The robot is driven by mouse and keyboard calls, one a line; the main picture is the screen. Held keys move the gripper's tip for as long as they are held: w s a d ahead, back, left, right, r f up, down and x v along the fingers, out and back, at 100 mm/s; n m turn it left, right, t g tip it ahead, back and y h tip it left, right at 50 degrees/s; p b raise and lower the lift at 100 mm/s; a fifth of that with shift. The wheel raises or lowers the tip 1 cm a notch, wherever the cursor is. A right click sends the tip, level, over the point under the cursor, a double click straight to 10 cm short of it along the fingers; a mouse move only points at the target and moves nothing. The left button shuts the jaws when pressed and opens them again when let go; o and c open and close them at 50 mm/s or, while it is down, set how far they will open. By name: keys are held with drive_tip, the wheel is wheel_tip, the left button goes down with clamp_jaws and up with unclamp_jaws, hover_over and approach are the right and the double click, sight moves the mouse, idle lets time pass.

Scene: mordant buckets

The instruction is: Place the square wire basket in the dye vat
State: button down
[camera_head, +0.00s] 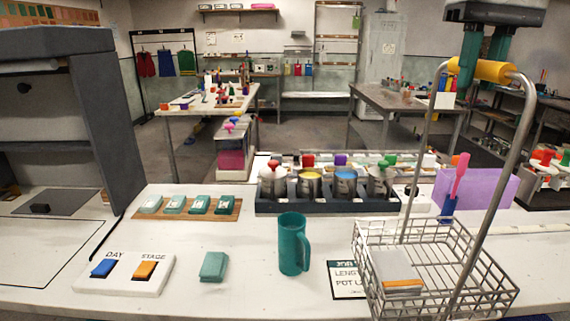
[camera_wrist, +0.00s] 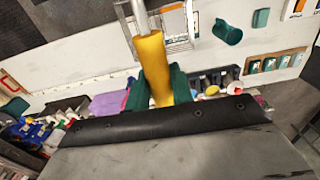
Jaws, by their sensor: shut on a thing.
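The square wire basket (camera_head: 440,275) is at the front right of the white table, with a tall metal bail and a yellow grip (camera_head: 495,70). My gripper (camera_head: 483,62) is shut on that yellow grip with its dark green fingers. The wrist view shows the yellow grip (camera_wrist: 152,62) between the fingers (camera_wrist: 157,88). A grey block with an orange edge (camera_head: 398,270) appears inside the basket. I cannot tell whether the basket's bottom touches the table. A clear tank with magenta contents (camera_head: 232,158) stands by the back left table; I cannot tell if it is the dye vat.
A teal mug (camera_head: 292,245) stands left of the basket, near a printed card (camera_head: 346,280). A dark rack of tins (camera_head: 325,203) and a purple block (camera_head: 485,190) are behind. A switch board (camera_head: 125,275) and teal blocks are left. Floor shows beyond the table.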

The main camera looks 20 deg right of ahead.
drive_tip(key=w+f, duration=0.2)
drive_tip(key=w, duration=0.6)
drive_tip(key=w+f, duration=0.3)
drive_tip(key=w, duration=0.5)
drive_tip(key=shift+w+a, duration=0.25)
drive_tip(key=shift+a, duration=0.1)
drive_tip(key=c, duration=1.2)
unclamp_jaws()
drive_tip(key=shift+f, duration=0.1)
wheel_tip(320, 180, up, 12)
